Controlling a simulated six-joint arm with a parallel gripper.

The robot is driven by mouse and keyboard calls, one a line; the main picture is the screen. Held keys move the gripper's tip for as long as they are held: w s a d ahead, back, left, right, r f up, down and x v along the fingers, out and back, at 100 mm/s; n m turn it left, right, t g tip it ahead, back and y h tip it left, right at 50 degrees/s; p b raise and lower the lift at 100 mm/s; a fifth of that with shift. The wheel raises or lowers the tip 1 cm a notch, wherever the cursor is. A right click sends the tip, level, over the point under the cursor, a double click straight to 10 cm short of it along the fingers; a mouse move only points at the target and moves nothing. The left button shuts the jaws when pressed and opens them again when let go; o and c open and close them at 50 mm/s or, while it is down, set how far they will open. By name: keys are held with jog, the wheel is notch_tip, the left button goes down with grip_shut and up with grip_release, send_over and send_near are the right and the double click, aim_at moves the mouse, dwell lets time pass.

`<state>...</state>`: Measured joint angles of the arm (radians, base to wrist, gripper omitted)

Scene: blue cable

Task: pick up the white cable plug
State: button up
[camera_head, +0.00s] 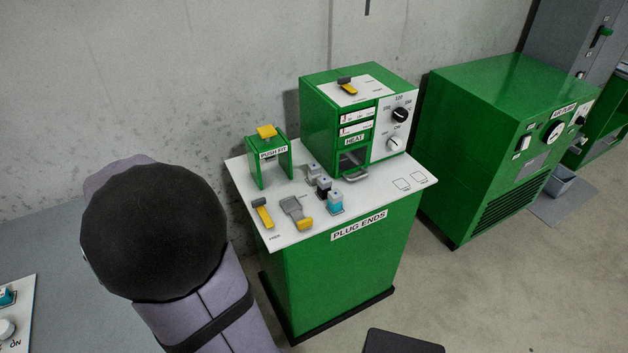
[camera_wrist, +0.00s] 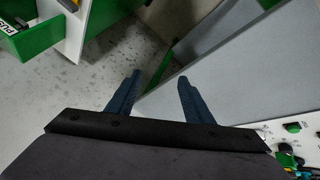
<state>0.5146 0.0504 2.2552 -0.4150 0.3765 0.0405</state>
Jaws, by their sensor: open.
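Three small plug-like pieces stand in a row on the white top of the green PLUG ENDS cabinet in the head view. The rear one is whitish grey (camera_head: 313,173) and looks like the white cable plug, though it is small. The middle one is dark (camera_head: 324,187) and the front one is blue (camera_head: 335,204). My gripper (camera_wrist: 159,78) shows in the wrist view, with its two blue fingers apart and nothing between them. It is over the floor and the edge of a grey surface, away from the plugs. The head view shows my arm but not my gripper.
On the PLUG ENDS top (camera_head: 402,171) stand a green PUSH FIT frame (camera_head: 254,165), a green HEAT box (camera_head: 320,122) and yellow-handled levers (camera_head: 262,213). A large green machine (camera_head: 495,140) stands to the right. A grey surface (camera_wrist: 235,75) and a control panel show in the wrist view.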

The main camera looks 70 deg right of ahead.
jog(key=s+d+r+h+b, duration=0.1)
jog(key=d+r+h+b, duration=0.15)
jog(key=d, duration=1.25)
jog(key=m+t+h+b, duration=0.3)
jog(key=m+h+b, duration=0.1)
jog(key=h+b, duration=0.1)
send_over(316, 170)
jog(key=w+a, duration=0.4)
jog(key=a, duration=0.1)
notch_tip(316, 170, down, 2)
jog(key=s+f+m+b, duration=0.1)
jog(key=s+f, duration=0.1)
jog(key=s+f+m+t+y+b, duration=0.1)
jog(key=s+f, duration=0.1)
jog(key=s, duration=0.1)
jog(key=s+f+b, duration=0.1)
jog(key=s+f, duration=0.1)
jog(key=s, duration=0.1)
jog(key=shift+d+m+t+y, duration=0.25)
jog(key=shift+m+t, duration=0.15)
jog(key=shift+s+a+f, duration=0.15)
jog(key=shift+s+a, duration=0.05)
jog(key=shift+s, duration=0.05)
jog(key=shift+x, duration=3.75)
jog(key=shift+w+a+f, duration=0.1)
jog(key=shift+a, duration=0.1)
jog(key=c, duration=1.1)
